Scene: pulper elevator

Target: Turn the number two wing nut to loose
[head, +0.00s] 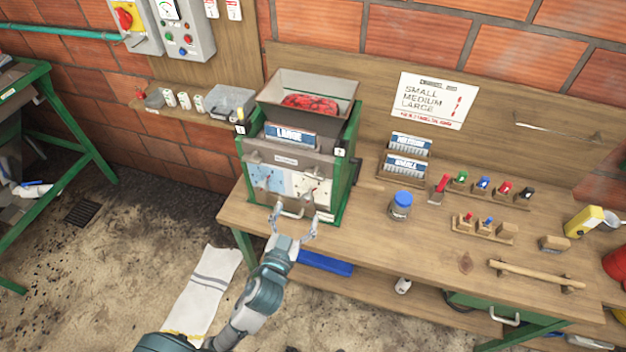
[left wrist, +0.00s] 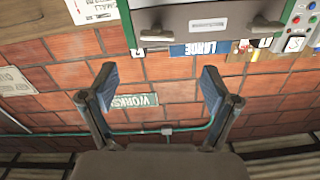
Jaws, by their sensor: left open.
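The pulper (head: 345,185), a green-framed machine with a grey hopper, stands on the bench. Its front has a grey plate with two small metal wing-nut-like fittings. The right one (head: 312,170) lies below a small tag that looks like a 2 (head: 340,152); the left one (head: 254,157) is beside it. Their exact turn is too small to tell. My left gripper (head: 294,217) is open and empty, low in front of the pulper near its lower front handle. In the left wrist view its fingers (left wrist: 158,88) are apart, and two fittings show at the top edge. My right gripper is not in view.
A blue-lidded jar (head: 400,205) and racks of coloured-handled tools (head: 484,188) stand on the bench right of the pulper. A blue bar-like item (head: 325,263) lies under the bench edge. A white towel (head: 205,290) lies on the floor. A wall shelf (head: 190,113) is at left.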

